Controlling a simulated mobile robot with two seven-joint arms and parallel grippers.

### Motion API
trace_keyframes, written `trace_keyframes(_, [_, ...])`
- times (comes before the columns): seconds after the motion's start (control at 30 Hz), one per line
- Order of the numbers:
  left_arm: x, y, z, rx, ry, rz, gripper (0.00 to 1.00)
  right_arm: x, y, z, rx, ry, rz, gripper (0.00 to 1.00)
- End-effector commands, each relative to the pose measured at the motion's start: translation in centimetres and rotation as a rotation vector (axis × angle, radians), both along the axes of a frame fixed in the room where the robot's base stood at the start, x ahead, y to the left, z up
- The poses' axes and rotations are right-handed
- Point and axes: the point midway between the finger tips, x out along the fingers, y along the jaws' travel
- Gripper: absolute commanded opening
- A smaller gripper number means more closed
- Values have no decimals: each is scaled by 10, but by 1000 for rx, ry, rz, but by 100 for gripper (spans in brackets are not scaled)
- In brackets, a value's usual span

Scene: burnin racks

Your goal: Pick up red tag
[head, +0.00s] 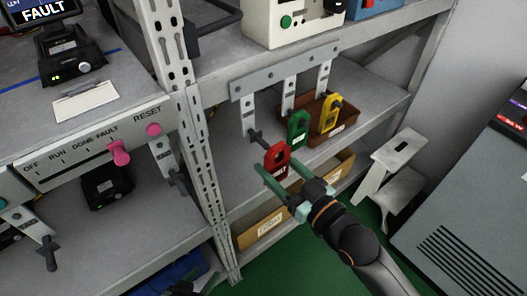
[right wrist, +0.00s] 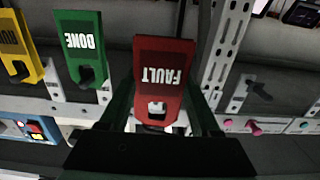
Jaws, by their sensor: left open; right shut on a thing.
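The red tag (head: 276,158) reads FAULT in the right wrist view (right wrist: 162,75), where its lettering is upside down. My right gripper (head: 278,174) is shut on the red tag, with a green finger on either side of it. The tag is close in front of the leftmost hook (head: 256,138) of the hanging rail; whether it still touches the hook is unclear. A dark part of my left gripper (head: 182,288) shows at the bottom edge in the head view. It is mostly cut off, open and away from the tag.
A green DONE tag (head: 298,128) and a yellow tag (head: 330,113) hang on hooks to the right. A brown bin (head: 342,133) is behind them. A rack upright (head: 205,170) stands left, beside the panel with pink knobs (head: 119,153). A grey step stool (head: 398,150) stands right.

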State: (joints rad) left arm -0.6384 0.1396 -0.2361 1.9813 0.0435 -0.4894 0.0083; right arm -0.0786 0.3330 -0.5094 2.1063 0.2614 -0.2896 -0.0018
Motion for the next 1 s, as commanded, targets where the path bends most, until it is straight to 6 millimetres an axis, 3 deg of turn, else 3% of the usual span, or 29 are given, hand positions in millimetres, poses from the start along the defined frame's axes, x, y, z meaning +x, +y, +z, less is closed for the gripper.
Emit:
trace_keyframes(0.2, [-1, 1, -1, 2, 4, 3, 55, -49, -35, -2, -5, 5, 1, 11])
trace_keyframes(0.43, [-2, 1, -3, 3, 7, 2, 55, -83, -59, -1, -2, 3, 2, 11])
trace_keyframes(0.7, [-3, 1, -3, 2, 10, 1, 55, -98, -72, 0, 0, 0, 0, 11])
trace_keyframes(1.0, [-3, 0, 6, 0, 10, -1, 55, -100, -73, 7, 1, -1, 0, 11])
